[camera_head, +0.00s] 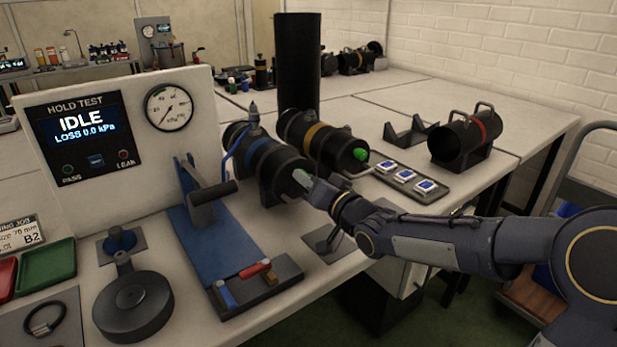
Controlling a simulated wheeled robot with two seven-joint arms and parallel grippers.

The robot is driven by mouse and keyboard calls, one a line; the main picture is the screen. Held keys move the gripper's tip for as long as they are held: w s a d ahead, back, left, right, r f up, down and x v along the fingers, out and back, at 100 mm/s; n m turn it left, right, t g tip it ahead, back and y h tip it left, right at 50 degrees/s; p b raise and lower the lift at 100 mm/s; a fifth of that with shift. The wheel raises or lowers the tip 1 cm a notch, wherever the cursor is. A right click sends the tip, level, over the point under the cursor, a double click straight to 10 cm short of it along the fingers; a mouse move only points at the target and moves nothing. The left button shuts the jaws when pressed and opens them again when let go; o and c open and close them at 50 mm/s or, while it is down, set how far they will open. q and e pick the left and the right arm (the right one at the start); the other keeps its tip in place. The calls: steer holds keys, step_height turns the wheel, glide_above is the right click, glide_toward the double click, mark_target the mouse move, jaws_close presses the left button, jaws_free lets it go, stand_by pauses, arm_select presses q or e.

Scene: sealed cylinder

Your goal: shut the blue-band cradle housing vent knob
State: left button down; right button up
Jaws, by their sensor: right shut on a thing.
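The blue-band cradle housing (258,155) is a black cylinder lying on its side in the middle of the table, its end facing toward me. My right gripper (309,185) reaches in from the right and is shut on the vent knob (302,177) at the housing's near end. The knob is small and mostly hidden by the fingers, so its turn position cannot be told. My left gripper is not in view.
A yellow-band housing (313,137) with a green knob (360,154) stands close behind my right gripper. A red-band cylinder (467,137) is at the right. The hold test panel (110,185) reads IDLE. A blue clamp fixture (215,245) lies in front.

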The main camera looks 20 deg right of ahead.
steer(key=shift+m, duration=1)
steer(key=shift+p, duration=0.3)
steer(key=o, duration=1)
steer(key=shift+p+v, duration=0.5)
steer(key=shift+v, duration=3.35)
steer(key=shift+s+d, duration=0.1)
